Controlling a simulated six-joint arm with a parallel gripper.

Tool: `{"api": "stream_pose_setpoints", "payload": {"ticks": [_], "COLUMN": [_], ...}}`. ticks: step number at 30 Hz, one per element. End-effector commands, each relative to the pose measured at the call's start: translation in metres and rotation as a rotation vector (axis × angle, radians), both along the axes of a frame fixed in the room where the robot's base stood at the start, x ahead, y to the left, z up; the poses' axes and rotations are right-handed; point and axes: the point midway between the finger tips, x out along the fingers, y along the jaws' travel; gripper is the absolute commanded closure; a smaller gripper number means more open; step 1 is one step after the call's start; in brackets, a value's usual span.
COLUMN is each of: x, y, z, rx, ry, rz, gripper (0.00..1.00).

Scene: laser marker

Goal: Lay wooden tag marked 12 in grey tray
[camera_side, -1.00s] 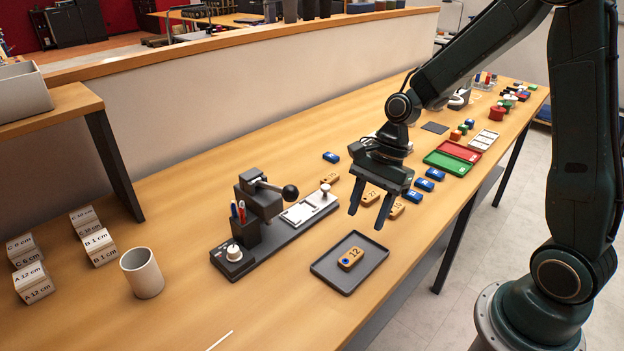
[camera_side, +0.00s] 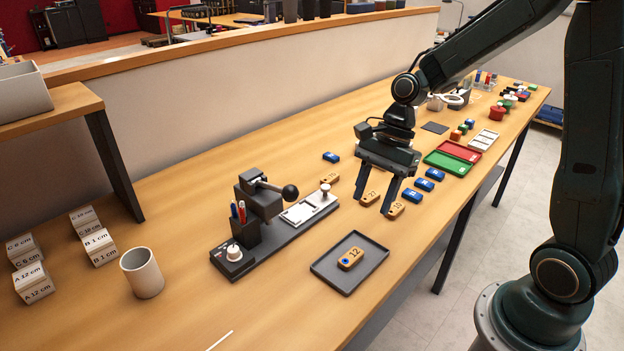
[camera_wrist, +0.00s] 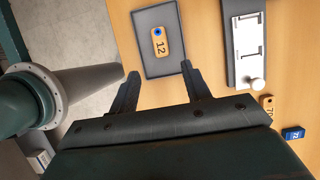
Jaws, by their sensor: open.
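The wooden tag marked 12 (camera_side: 350,258) lies flat inside the grey tray (camera_side: 372,263), near its middle. It has a blue spot at one end. In the wrist view the tag (camera_wrist: 159,43) lies in the tray (camera_wrist: 144,22), beyond my fingertips. My gripper (camera_side: 374,207) is open and empty, raised above the table behind the tray in the side view. In the wrist view both fingers of my gripper (camera_wrist: 160,69) show apart with nothing between them.
A black marking machine (camera_side: 262,205) with a lever and white plate stands left of the tray. Other wooden tags (camera_side: 397,209) and blue tags (camera_side: 424,184) lie near my gripper. Green and red trays (camera_side: 452,160) are farther back. A white cup (camera_side: 142,273) stands at left.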

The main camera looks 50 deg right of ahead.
Motion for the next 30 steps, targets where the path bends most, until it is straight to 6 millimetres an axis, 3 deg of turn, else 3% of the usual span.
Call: {"api": "stream_pose_setpoints", "payload": {"ticks": [11,30], "x": [-0.016,-0.095], "y": [0.005,0.010], "z": [0.031,0.110], "rx": [-0.091,-0.448], "ry": [-0.145,-0.538], "rz": [0.219,0.995], "gripper": [0.52,0.52]}}
